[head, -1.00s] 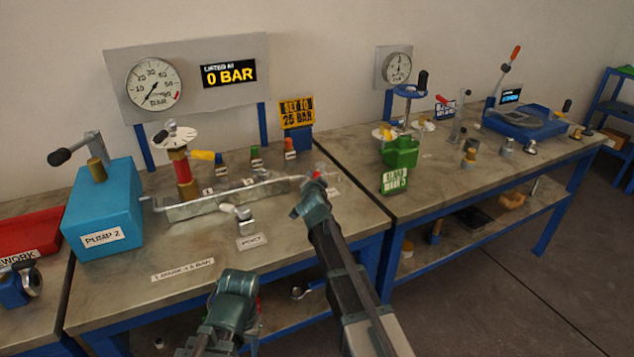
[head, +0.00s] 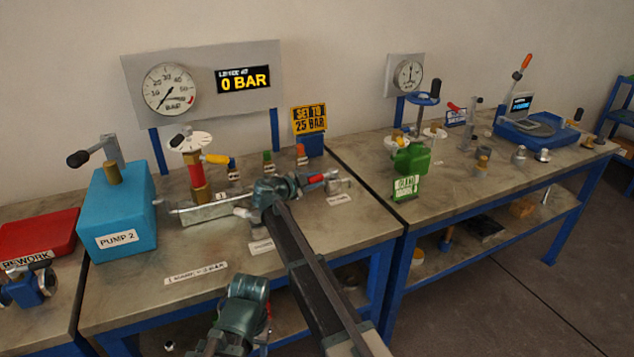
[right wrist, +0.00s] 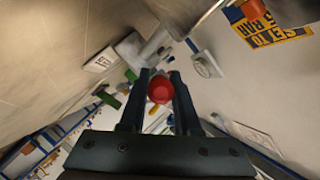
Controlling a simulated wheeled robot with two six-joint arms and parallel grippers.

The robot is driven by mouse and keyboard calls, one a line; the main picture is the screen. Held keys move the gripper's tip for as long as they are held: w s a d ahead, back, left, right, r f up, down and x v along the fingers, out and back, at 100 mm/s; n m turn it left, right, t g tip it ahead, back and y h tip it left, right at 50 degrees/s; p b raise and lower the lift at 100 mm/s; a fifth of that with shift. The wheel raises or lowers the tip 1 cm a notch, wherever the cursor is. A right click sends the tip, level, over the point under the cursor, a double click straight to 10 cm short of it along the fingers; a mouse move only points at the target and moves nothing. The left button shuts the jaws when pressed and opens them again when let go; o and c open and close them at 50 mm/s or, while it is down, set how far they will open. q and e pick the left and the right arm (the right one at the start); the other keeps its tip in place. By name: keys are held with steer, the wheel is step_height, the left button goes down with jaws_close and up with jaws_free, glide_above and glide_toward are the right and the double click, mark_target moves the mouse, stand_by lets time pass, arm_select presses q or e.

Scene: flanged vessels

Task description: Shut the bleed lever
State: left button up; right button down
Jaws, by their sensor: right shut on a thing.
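The bleed lever (head: 316,179) has a red grip and sits by the fitting at the right end of the grey manifold block (head: 204,215) on the near bench. My right gripper (head: 306,182) reaches it from the left and is shut on the red grip. In the right wrist view the red grip (right wrist: 160,89) shows end-on between the two dark fingers. The lever's pivot is partly hidden, so its exact angle is hard to tell. My left gripper (head: 243,305) is low in front of the bench, away from the lever; its fingers do not show clearly.
The blue pump (head: 124,210) stands left. The gauge (head: 170,90) needle is low; the display (head: 243,79) reads 0 BAR. A green vessel (head: 410,157) stands right.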

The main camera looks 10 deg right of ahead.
steer(key=shift+w+a+m+g, duration=0.15)
steer(key=shift+w+m+g, duration=0.15)
steer(key=shift+m, duration=0.1)
steer(key=c, duration=0.6)
jaws_free()
steer(key=shift+h, duration=0.3)
steer(key=p+v, duration=0.2)
steer(key=v, duration=0.4)
steer(key=shift+s+a+r, duration=0.15)
steer(key=shift+s+a, duration=0.1)
steer(key=shift+a, duration=0.05)
steer(key=shift+s+a, duration=0.15)
steer(key=shift+a, duration=0.15)
steer(key=shift+c, duration=0.2)
